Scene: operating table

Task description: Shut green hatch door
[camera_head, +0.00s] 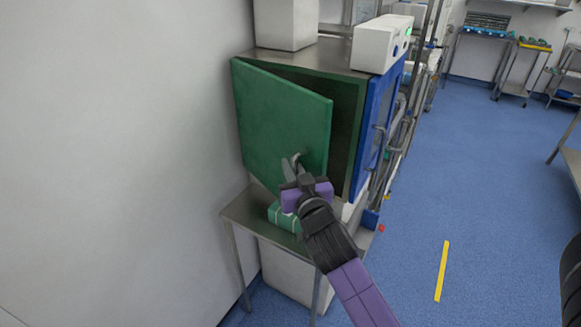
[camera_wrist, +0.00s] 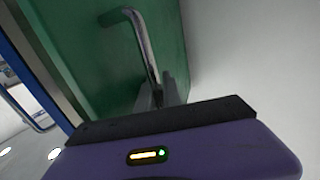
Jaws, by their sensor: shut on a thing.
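The green hatch door (camera_head: 275,118) stands partly open on the front of a metal cabinet. It is hinged on the left, and a dark gap shows along its right edge. My gripper (camera_head: 293,167) is at the door's lower right, on its outer face, shut on the metal handle (camera_wrist: 146,45). In the wrist view the green door (camera_wrist: 95,55) fills the upper middle, and my gripper (camera_wrist: 162,92) closes around the lower end of the curved handle. The fingers partly hide that end.
A blue-framed door (camera_head: 374,130) is on the cabinet's right side. White boxes (camera_head: 383,45) stand on top. A metal side table (camera_head: 243,214) with a green wrapped pack (camera_head: 281,216) stands below the door. A white wall is close on the left; blue floor is open on the right.

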